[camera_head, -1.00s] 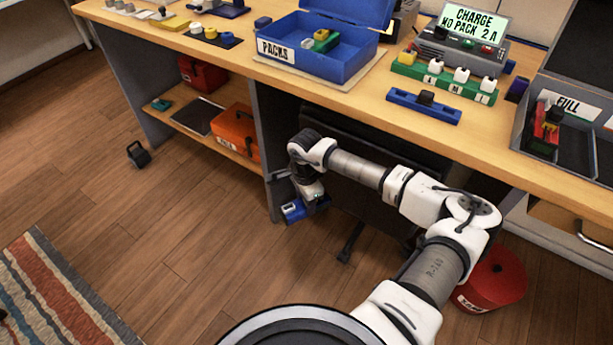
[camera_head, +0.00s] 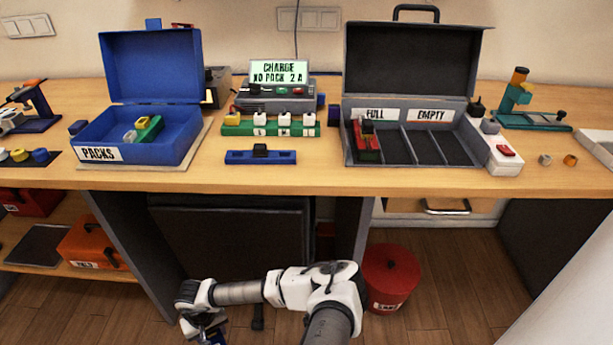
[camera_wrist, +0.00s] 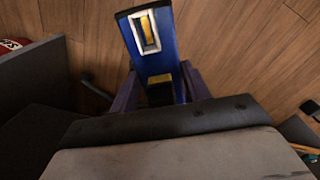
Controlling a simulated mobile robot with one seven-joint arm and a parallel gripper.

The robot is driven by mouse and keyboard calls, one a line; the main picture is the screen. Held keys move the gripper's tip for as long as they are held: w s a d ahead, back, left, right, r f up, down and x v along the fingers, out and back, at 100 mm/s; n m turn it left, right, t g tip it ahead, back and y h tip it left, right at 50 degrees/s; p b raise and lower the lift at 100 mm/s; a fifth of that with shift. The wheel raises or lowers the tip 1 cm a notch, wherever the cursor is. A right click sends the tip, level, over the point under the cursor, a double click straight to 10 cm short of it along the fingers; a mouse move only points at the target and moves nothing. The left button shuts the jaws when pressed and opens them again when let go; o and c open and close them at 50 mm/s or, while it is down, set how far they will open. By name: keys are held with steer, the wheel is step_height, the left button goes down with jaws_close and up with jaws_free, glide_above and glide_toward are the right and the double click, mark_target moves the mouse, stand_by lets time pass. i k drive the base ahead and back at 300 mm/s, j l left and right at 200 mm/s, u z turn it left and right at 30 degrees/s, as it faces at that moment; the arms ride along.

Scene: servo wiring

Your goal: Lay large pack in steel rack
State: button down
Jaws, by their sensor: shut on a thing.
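My gripper (camera_wrist: 161,85) is shut on a blue pack (camera_wrist: 152,57), with a dark finger on each side. The pack has a white-framed yellow mark and a yellow-and-black part near the fingers. In the head view my gripper (camera_head: 205,329) hangs low in front of the bench, above the floor, and the pack there is mostly cut off by the bottom edge. I cannot tell for sure which holder is the steel rack.
A blue bar-shaped holder (camera_head: 243,158) with a black block lies near the bench's front edge. Behind it are a green holder (camera_head: 240,127) and a charger (camera_head: 278,101). The blue PACKS box (camera_head: 170,150) is open at left. A red bin (camera_head: 391,275) stands on the floor.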

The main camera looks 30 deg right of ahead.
mark_target(392, 146)
steer(key=z, duration=1.65)
steer(key=j+z, duration=0.15)
steer(key=k+j+z, duration=0.15)
steer(key=k+j, duration=0.1)
steer(key=j, duration=0.25)
steer(key=k+j, duration=0.1)
steer(key=j, duration=0.25)
